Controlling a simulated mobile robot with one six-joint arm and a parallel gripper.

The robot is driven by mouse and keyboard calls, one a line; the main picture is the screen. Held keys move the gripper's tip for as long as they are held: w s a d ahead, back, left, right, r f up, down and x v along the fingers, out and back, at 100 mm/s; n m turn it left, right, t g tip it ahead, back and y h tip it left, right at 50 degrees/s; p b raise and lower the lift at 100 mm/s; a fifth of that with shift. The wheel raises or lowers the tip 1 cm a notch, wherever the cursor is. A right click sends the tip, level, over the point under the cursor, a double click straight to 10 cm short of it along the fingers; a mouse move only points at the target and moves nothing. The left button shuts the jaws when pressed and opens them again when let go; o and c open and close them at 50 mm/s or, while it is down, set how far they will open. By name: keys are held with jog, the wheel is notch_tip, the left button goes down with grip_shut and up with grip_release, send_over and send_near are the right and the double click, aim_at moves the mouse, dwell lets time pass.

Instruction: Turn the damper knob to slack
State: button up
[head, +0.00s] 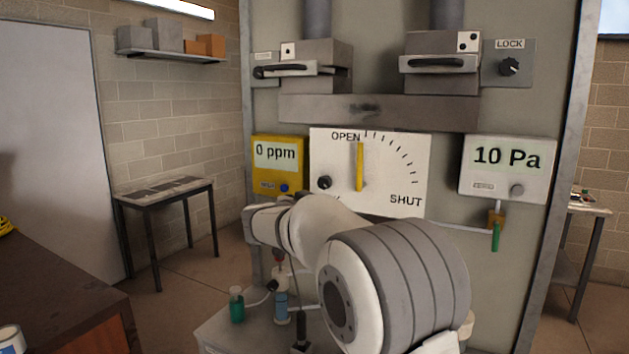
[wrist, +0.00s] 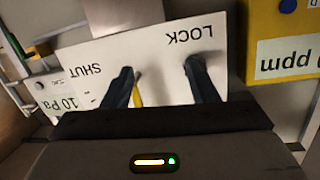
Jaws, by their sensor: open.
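The white damper panel (head: 395,160), marked OPEN and SHUT, has a yellow pointer (head: 360,167) standing near upright and a small black knob (head: 324,182) at its lower left. In the wrist view the panel (wrist: 155,48) appears upside down, with the words LOCK and SHUT and part of the yellow pointer (wrist: 137,93). My gripper (wrist: 158,68) is open in front of the panel. Its right finger overlaps the area by the word LOCK, so I cannot clearly tell the knob from the fingertip. In the head view my arm hides the gripper.
A yellow 0 ppm meter (head: 278,165) and a white 10 Pa gauge (head: 506,170) flank the panel. A separate LOCK plate (head: 500,80) with a black knob is at upper right. Bottles (head: 237,305) stand below. A small table (head: 165,188) is at left.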

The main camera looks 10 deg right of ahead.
aim_at(322, 185)
jog(key=shift+m+t, duration=0.4)
jog(key=shift+t, duration=0.5)
jog(key=w+r+p, duration=0.1)
jog(key=w, duration=0.1)
jog(key=w+r+p, duration=0.1)
jog(key=w, duration=0.2)
jog(key=w+d+p, duration=0.1)
jog(key=w, duration=0.2)
jog(key=shift+w+r+p, duration=0.15)
jog(key=shift+r+p, duration=0.2)
jog(key=shift+r, duration=0.05)
jog(key=shift+w+d+f, duration=0.15)
jog(key=shift+w+d, duration=0.2)
jog(key=shift+w, duration=0.15)
jog(key=shift+c, duration=0.5)
